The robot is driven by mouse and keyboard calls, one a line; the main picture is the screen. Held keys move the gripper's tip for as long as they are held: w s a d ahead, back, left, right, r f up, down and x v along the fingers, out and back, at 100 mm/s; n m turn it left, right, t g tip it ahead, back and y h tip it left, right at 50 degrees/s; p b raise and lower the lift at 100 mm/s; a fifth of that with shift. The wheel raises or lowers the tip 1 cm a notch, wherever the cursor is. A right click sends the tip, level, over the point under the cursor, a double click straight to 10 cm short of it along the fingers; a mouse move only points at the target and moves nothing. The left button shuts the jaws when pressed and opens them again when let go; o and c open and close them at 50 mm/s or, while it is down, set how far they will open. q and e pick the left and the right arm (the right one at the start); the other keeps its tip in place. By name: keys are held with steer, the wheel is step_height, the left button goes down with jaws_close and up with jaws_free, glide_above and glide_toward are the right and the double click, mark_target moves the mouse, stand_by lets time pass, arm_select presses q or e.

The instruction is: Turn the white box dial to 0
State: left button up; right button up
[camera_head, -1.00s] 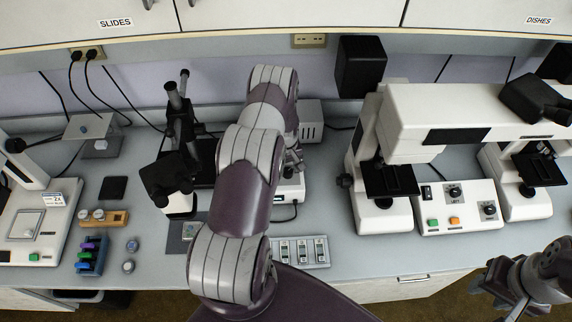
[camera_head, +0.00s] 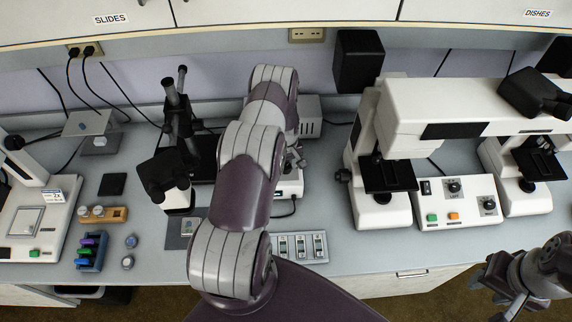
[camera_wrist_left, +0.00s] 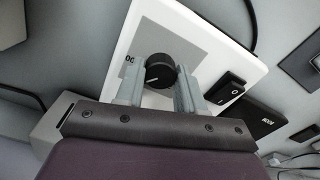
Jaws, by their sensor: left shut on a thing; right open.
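The white box shows in the left wrist view (camera_wrist_left: 208,48), with a round black dial (camera_wrist_left: 160,71) on a grey panel and a black rocker switch (camera_wrist_left: 225,87) beside it. My left gripper (camera_wrist_left: 159,82) has one finger on each side of the dial and is shut on it. The dial has a pale pointer line; part of a printed mark shows by the left finger, and the rest of the scale is hidden. In the head view the white box (camera_head: 290,187) is mostly behind my left arm. My right gripper (camera_head: 497,284) is open and empty at the lower right.
Right of my left arm stand a white microscope (camera_head: 384,210) and a control box with knobs (camera_head: 458,204). A black-topped instrument (camera_head: 165,172) stands to the left.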

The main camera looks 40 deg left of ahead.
arm_select(q)
steer(key=n+b, duration=0.2)
steer(key=b, duration=0.1)
steer(key=shift+f+n, duration=0.3)
steer(key=shift+n, duration=0.1)
steer(key=shift+n+b, duration=0.8)
steer(key=shift+n, duration=0.1)
steer(key=n+b, duration=0.2)
steer(key=n, duration=0.1)
steer(key=shift+r+n+b, duration=0.1)
steer(key=shift+n+b, duration=0.2)
steer(key=n+b, duration=0.1)
steer(key=n, duration=0.1)
steer(key=shift+n+b, duration=0.3)
steer(key=shift+n, duration=0.1)
steer(key=n+b, duration=0.2)
steer(key=n, duration=0.4)
steer(key=shift+r+b, duration=0.1)
steer(key=shift+b, duration=0.25)
steer(key=n+b, duration=0.1)
steer(key=n, duration=0.2)
steer(key=shift+n, duration=0.3)
steer(key=shift+r+n, duration=0.1)
steer(key=shift+n, duration=1.1)
steer(key=shift+n+b, duration=0.3)
